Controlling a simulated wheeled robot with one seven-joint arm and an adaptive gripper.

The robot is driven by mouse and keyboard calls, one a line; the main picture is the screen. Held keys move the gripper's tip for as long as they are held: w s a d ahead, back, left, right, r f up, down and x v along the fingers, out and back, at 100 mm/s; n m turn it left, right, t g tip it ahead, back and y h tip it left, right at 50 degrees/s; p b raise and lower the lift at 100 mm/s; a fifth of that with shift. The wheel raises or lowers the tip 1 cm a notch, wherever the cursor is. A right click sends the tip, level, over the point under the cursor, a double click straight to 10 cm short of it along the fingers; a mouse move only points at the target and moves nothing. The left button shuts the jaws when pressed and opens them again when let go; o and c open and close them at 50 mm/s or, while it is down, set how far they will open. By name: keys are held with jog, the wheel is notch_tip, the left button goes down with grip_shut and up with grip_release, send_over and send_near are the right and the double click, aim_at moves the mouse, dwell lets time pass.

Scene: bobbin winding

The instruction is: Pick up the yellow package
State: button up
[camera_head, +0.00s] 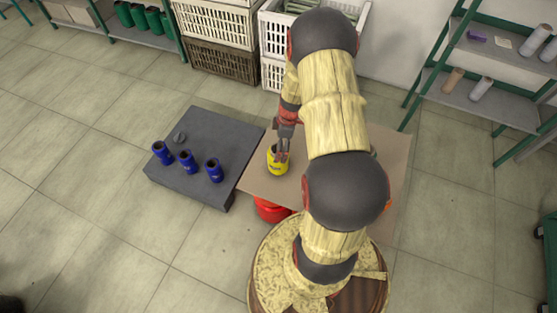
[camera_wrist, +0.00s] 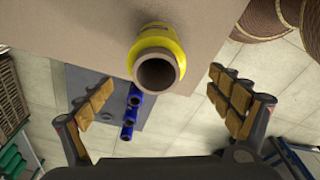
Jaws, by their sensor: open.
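The yellow package (camera_head: 277,164) is a short, hollow cylinder with a brown inner core. It stands upright on the brown board (camera_head: 256,191), near its left side. In the wrist view the yellow package (camera_wrist: 156,50) shows at the upper middle, with its open core facing the camera. My gripper (camera_head: 283,150) is at the package in the head view and partly overlaps it. In the wrist view my gripper (camera_wrist: 160,103) is open, with one finger on each side of the picture. The package lies between and beyond the fingertips, and neither finger visibly touches it.
Several blue packages (camera_head: 187,161) stand on a low grey platform (camera_head: 202,130) left of the board. White crates (camera_head: 218,27) and shelves (camera_head: 490,100) line the back. Floor at left is clear.

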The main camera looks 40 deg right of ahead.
notch_tip(320, 180, down, 8)
jog(key=w+b, duration=0.1)
jog(key=b, duration=0.1)
jog(key=shift+w+a+f+b, duration=0.15)
jog(key=shift+w+a+b, duration=0.05)
jog(key=shift+b, duration=0.2)
jog(key=shift+c, duration=1.4)
jog(key=c, duration=1.1)
jog(key=shift+c, duration=0.6)
